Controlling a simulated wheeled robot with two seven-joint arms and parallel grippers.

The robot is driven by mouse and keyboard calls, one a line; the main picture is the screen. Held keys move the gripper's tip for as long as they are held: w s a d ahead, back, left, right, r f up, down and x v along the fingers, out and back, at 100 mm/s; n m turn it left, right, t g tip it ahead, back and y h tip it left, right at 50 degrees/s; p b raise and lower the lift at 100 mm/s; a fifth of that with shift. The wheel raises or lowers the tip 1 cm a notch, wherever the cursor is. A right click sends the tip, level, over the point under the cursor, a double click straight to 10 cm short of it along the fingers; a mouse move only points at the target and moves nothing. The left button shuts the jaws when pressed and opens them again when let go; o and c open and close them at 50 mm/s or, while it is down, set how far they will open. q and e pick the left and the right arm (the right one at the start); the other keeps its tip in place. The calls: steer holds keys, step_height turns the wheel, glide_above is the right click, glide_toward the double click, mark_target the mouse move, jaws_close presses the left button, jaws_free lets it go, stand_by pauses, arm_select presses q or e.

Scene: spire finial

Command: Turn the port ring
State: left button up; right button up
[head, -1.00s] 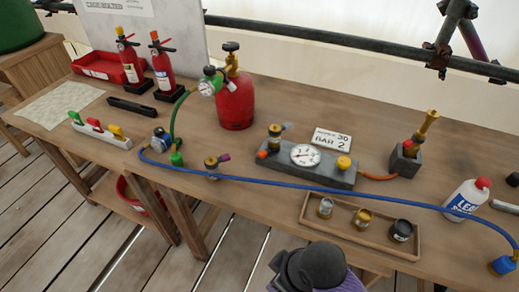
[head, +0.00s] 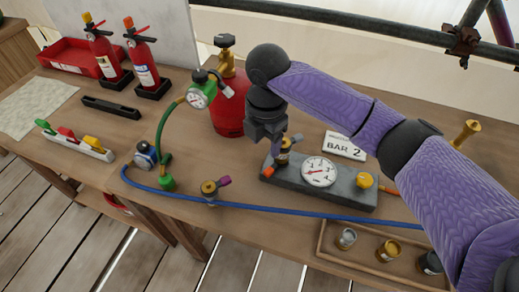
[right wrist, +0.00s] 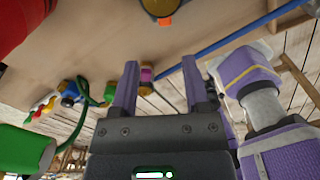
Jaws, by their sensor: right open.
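No part is marked as the port ring, and I cannot tell for sure which piece it is. A grey block (head: 336,193) on the bench bears a dial gauge (head: 318,172), a brass fitting (head: 283,159), an orange end piece (head: 268,171) and a yellow knob (head: 364,180). My right gripper (head: 265,125) hangs in the air above the block's left end, in front of the red gas bottle. My left gripper is out of view.
The red gas bottle (head: 228,118) stands behind, with a green hose and gauge (head: 197,99). A brass valve with a purple lever (head: 209,187) and a blue hose (head: 260,208) lie in front. A wooden tray (head: 330,241) holds several small pots. A sign (head: 345,146) stands behind the block.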

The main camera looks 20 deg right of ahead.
steer(key=b, duration=0.2)
glide_above(265, 173)
steer(key=f, duration=0.4)
steer(key=shift+s+d+f, duration=0.1)
steer(key=shift+s+f, duration=0.1)
steer(key=shift+f, duration=0.2)
step_height(265, 173, down, 3)
steer(key=shift+w+f+b, duration=0.1)
steer(key=shift+b, duration=0.3)
steer(key=shift+f, duration=0.35)
steer(key=c, duration=0.6)
jaws_close()
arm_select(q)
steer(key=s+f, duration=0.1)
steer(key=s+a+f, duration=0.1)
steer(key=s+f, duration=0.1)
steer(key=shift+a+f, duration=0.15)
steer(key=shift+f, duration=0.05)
